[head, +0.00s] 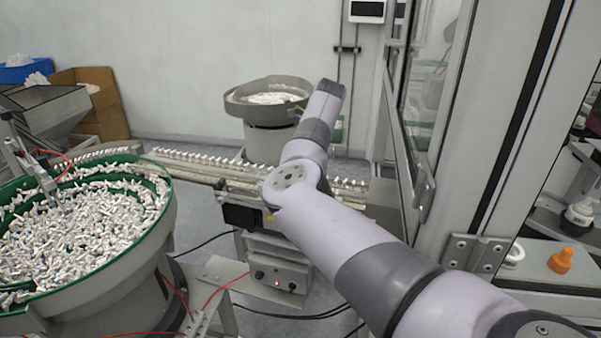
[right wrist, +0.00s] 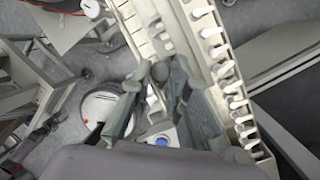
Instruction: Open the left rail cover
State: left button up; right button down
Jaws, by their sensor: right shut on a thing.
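The feeder rail runs across the middle of the head view (head: 200,168), with a row of white parts along it. My right arm comes in from the right and hides part of the rail and its own gripper there. In the right wrist view the rail (right wrist: 217,62) runs diagonally, with white pegs along its right edge. My right gripper (right wrist: 160,82) is at the rail's left side, its fingers closed around a small dark round knob (right wrist: 160,72). The knob appears to belong to the rail cover, whose outline I cannot make out. My left gripper is not in view.
A green-rimmed bowl (head: 170,205) full of white parts stands at left. A smaller grey bowl feeder (head: 268,112) is behind the rail. A control box (head: 277,272) sits below the rail. A glass-door cabinet frame (head: 420,205) stands close to my right arm.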

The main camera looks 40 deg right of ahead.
jog(key=shift+w+d+r+g+y+p, duration=0.2)
jog(key=shift+d+r+g+y+p, duration=0.2)
jog(key=shift+y, duration=0.2)
jog(key=c, duration=1.5)
grip_release()
jog(key=v, duration=0.7)
jog(key=shift+d+r, duration=0.1)
jog(key=shift+r, duration=0.05)
